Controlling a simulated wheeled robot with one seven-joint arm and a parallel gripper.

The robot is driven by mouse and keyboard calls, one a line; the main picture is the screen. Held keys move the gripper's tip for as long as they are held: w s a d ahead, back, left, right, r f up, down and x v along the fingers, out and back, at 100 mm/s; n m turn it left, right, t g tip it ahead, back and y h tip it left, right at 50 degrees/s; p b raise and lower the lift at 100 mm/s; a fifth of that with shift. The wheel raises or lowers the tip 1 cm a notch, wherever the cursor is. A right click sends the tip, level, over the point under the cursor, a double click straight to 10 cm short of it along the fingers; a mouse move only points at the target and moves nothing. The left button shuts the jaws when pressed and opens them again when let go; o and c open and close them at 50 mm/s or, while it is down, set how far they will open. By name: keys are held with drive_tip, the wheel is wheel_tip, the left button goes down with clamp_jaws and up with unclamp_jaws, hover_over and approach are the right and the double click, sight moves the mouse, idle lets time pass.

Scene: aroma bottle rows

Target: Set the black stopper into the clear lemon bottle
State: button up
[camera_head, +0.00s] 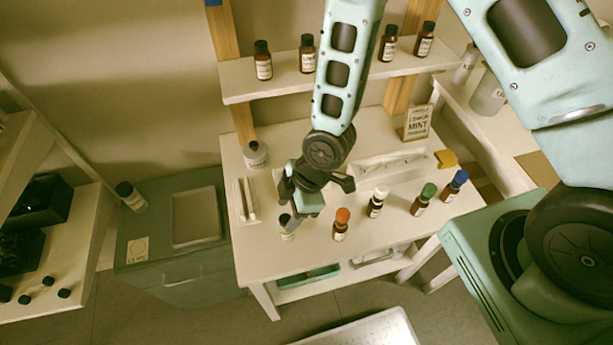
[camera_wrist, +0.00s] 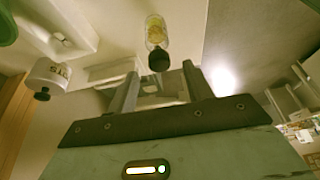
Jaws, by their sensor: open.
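The clear lemon bottle (camera_head: 288,234) stands upright at the front left of the white table, left end of the bottle row. In the wrist view the clear bottle (camera_wrist: 155,32) shows yellow contents. A black stopper (camera_wrist: 158,60) is at its mouth; it also shows as a dark top in the head view (camera_head: 284,219). How deep it sits I cannot tell. My gripper (camera_head: 304,208) is just above and right of this bottle, partly hiding it. In the wrist view my gripper's fingers (camera_wrist: 160,85) are apart and empty, with the stopper beyond the gap.
Bottles with orange (camera_head: 341,224), white (camera_head: 376,202), green (camera_head: 423,199) and blue (camera_head: 455,186) caps stand to the right. A white jar (camera_head: 255,154) is at the back left. Brown bottles line the shelf (camera_head: 240,82) above. Several black stoppers (camera_head: 48,281) lie on the left-hand shelf.

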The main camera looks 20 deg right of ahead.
drive_tip(key=p+v, duration=0.1)
drive_tip(key=v, duration=1.4)
drive_tip(key=shift+d, duration=0.2)
drive_tip(key=shift+r, duration=0.1)
drive_tip(key=s+r+m+h+b, duration=0.3)
drive_tip(key=s+r+m+b, duration=0.3)
drive_tip(key=s+m, duration=0.3)
drive_tip(key=shift+s+d+r+m+h, duration=0.4)
drive_tip(key=shift+s+d, duration=0.1)
drive_tip(key=shift+s, duration=0.5)
